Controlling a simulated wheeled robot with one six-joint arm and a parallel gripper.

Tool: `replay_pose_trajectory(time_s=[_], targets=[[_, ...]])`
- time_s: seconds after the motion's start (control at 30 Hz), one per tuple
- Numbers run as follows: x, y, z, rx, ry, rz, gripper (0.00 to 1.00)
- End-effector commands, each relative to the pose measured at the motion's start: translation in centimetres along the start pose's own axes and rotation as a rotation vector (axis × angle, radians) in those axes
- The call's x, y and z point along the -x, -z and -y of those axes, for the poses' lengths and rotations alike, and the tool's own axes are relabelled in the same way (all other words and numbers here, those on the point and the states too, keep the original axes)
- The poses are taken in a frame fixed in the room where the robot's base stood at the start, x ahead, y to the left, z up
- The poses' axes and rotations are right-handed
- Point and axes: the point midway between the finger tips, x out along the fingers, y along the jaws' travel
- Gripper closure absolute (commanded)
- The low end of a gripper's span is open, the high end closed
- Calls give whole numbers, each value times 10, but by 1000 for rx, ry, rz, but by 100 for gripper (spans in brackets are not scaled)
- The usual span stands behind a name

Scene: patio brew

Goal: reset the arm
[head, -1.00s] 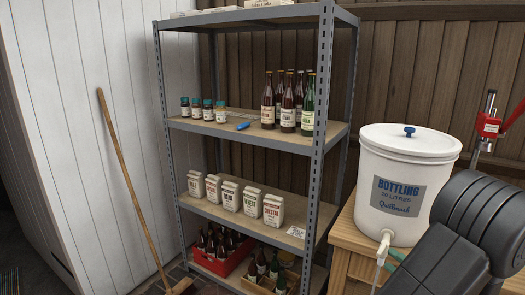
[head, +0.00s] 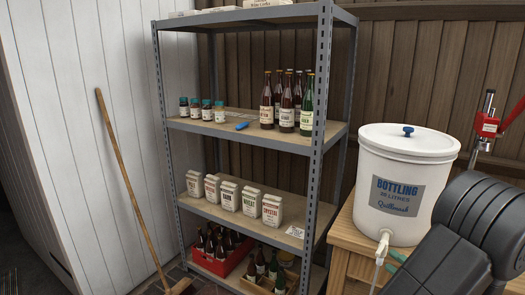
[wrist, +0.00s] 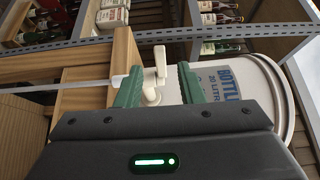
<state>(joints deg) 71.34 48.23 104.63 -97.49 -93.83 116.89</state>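My gripper (wrist: 158,80) is open, its two green fingers apart with nothing held between them. In the wrist view the white tap (wrist: 152,92) of the bottling bucket (wrist: 235,82) shows in the gap between the fingers; I cannot tell whether either finger touches it. In the head view the white bucket (head: 405,165) with a blue-knobbed lid stands on a wooden bench (head: 345,240). Its tap (head: 381,250) points down at the front. One green finger (head: 396,257) shows beside the tap, and my dark arm hides the rest of the gripper.
A grey metal shelf unit (head: 318,130) holds bottles (head: 287,100), small jars (head: 207,111), paper bags (head: 228,194) and a red crate (head: 215,261). A broom (head: 128,180) leans on the white wall. A red-handled tool (head: 487,126) stands behind my arm.

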Motion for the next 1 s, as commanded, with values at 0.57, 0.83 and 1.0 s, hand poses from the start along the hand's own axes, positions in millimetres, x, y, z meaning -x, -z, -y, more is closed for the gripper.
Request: replay_pose_trajectory(time_s=[0.57, 0.83, 1.0], targets=[[-64, -3, -5, 2, 0, -106, 65], [-70, -4, -5, 2, 0, -230, 65], [-73, -4, -4, 3, 0, -307, 65]])
